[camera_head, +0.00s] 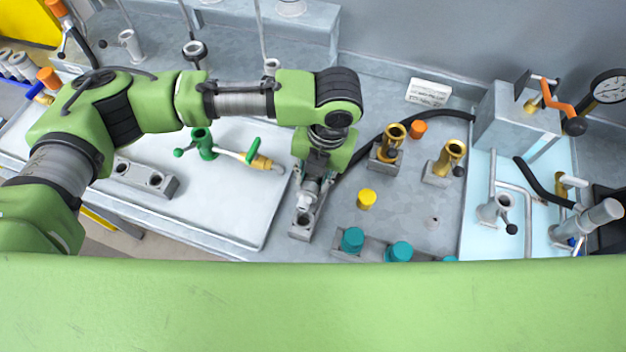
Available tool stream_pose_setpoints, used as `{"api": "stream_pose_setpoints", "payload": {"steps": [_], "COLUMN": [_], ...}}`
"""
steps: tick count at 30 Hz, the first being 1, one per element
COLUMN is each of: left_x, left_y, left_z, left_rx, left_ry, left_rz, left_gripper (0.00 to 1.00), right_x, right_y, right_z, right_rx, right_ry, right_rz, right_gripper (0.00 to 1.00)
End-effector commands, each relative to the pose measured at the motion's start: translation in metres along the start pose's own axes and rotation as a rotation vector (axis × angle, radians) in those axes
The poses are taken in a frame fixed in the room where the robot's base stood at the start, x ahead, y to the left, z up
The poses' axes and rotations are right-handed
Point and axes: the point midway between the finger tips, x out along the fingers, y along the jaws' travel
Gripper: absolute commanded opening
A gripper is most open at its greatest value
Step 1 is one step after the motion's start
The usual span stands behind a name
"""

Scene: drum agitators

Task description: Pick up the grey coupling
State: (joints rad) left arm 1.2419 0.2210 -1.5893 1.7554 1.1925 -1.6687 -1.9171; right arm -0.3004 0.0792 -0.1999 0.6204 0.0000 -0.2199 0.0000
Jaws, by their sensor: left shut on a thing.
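The grey coupling (306,200) is a small light-grey piece just below my left gripper (312,184). My left gripper points down and is shut on it, hiding its upper part. The coupling is over a grey holder block (300,230) with a round hole in its near part. I cannot tell whether the coupling touches the block. My right gripper is not in view.
Brass couplings (453,155) stand in grey blocks to the right, with a yellow cap (366,199) nearer. Teal caps (352,239) line the front. A black hose (375,140) runs behind the gripper.

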Motion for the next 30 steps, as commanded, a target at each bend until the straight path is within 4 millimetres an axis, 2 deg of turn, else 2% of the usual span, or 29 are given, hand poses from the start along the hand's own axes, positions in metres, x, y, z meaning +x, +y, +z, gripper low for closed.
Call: {"api": "stream_pose_setpoints", "payload": {"steps": [3, 12, 18, 21, 25, 30], "left_x": [-0.017, -0.081, -0.104, -0.112, -0.118, -0.121], "left_y": [0.001, -0.014, -0.029, -0.033, -0.037, -0.038], "left_z": [0.0, -0.055, -0.098, -0.112, -0.124, -0.129], "left_rx": [0.001, 0.009, 0.007, 0.006, 0.003, -0.001], "left_ry": [-0.006, -0.006, -0.004, -0.004, -0.002, 0.0], "left_rz": [-0.002, -0.003, -0.002, 0.0, -0.001, -0.001], "left_gripper": [0.0, 0.0, 0.0, 0.0, 0.0, 0.0], "right_x": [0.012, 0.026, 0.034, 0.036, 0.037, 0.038], "right_y": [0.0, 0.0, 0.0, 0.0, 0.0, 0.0], "right_z": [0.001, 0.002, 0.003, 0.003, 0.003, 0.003], "right_rx": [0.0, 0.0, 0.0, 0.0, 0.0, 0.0], "right_ry": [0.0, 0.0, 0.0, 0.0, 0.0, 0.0], "right_rz": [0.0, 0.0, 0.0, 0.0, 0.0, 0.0], "right_gripper": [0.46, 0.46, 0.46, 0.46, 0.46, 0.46]}}
